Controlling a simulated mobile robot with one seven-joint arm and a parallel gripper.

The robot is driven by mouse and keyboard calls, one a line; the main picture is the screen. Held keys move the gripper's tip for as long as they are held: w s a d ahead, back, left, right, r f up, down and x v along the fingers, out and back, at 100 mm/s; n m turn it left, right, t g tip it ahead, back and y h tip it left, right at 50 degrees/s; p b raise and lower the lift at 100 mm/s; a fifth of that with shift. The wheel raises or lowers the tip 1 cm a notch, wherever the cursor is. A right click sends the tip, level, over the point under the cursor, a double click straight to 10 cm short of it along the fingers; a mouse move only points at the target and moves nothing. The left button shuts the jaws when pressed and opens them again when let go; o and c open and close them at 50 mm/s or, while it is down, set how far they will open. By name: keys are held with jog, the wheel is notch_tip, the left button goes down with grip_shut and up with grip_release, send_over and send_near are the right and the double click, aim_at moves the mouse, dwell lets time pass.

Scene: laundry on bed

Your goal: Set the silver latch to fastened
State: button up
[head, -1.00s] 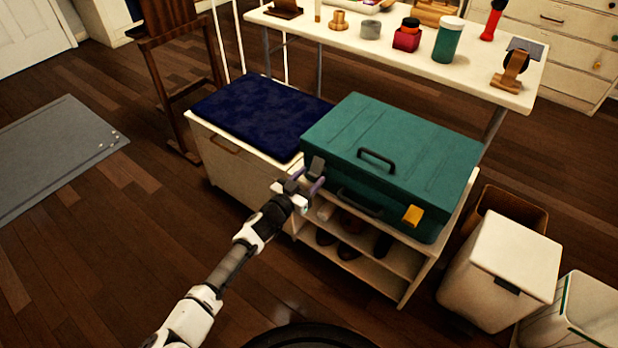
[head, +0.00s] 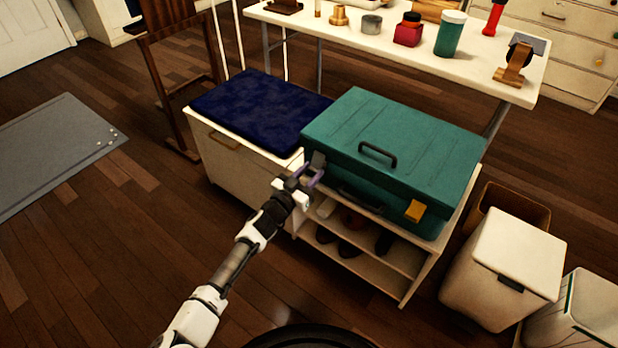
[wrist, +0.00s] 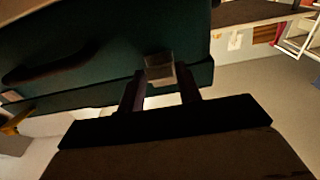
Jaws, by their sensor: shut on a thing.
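The teal case (head: 400,130) lies flat on top of a white shelf unit, with its lid down. The silver latch (head: 318,160) is at the left end of the case's front face. In the wrist view the latch (wrist: 159,68) shows as a small grey block between my fingertips. My gripper (head: 308,176) is at the latch and shut on it; its fingers (wrist: 160,88) stand on either side. A yellow latch (head: 415,211) is at the right end of the same face. Whether the silver latch is fully down is hard to tell.
The white shelf unit (head: 425,272) holds shoes on its lower shelves. A white chest with a dark blue cushion (head: 262,110) stands close at the left. White bins (head: 503,270) stand at the right. A white table with jars (head: 400,52) is behind. Open floor lies at the front left.

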jog(key=t+b, duration=0.1)
jog(key=b, duration=0.1)
jog(key=f+t+h+b, duration=0.1)
jog(key=b, duration=0.2)
jog(key=shift+w+d, duration=0.3)
jog(key=shift+w, duration=0.05)
jog(key=o, duration=0.9)
jog(key=shift+c, duration=0.2)
jog(key=v, duration=1.3)
jog(key=shift+s+a+f, duration=0.2)
jog(key=shift+a, duration=0.1)
